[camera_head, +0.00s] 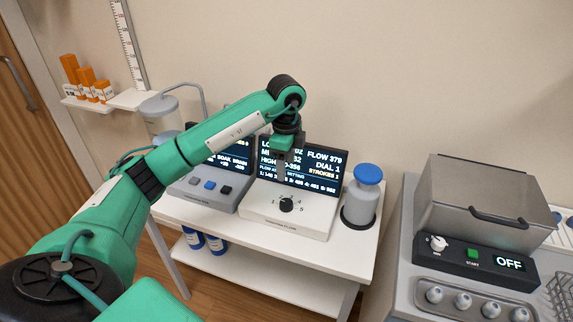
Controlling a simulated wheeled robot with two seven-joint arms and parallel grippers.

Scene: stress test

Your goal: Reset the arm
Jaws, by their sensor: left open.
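My left arm, green with black joints, reaches in from the left over the white table (348,268). Its gripper (283,178) points down in front of the screen of a white console (290,217) with a black dial (286,204). The gripper is open with nothing seen between its fingers. It hangs above the dial, and I cannot tell how large the gap is. The screen reads FLOW 379, DIAL 1 and STROKES, partly covered by the arm. My right gripper is not in view.
A grey console (205,189) with buttons stands left of the dial console. A blue-capped canister (362,196) stands right of it. A grey machine (480,205) reading OFF is at the right. Orange boxes (87,84) sit on a wall shelf. Blue-marked containers (215,243) stand on the lower shelf.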

